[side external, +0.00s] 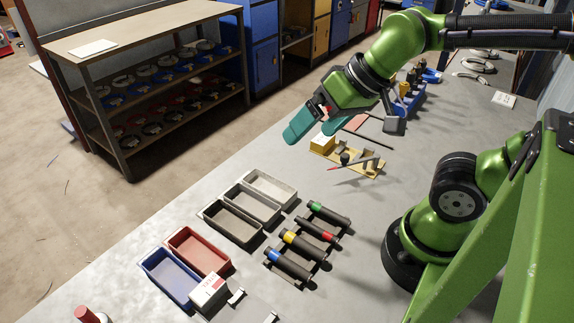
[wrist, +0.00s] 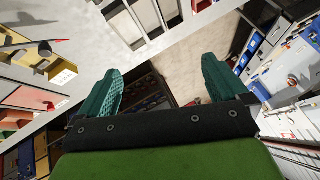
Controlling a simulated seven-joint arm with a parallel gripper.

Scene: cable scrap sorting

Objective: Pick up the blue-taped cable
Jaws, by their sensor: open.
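The blue-taped cable (side external: 291,266) is a short thick black piece with a blue band near its left end. It lies nearest the front in a row of taped cables in the side external view. Beside it lie a yellow-taped cable (side external: 305,246), a red-taped cable (side external: 316,230) and a green-taped cable (side external: 330,214). My gripper (side external: 318,127) is open and empty, raised above the bench and well behind the cables. Its teal fingers are spread apart in the wrist view (wrist: 162,75). I cannot make out the blue-taped cable in the wrist view.
Left of the cables stand a blue tray (side external: 143,262), a red tray (side external: 168,240) and several grey-to-dark trays. A white box (side external: 207,288) sits by the blue tray. A yellow fixture (side external: 372,170) with a thin rod stands below and right of my gripper.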

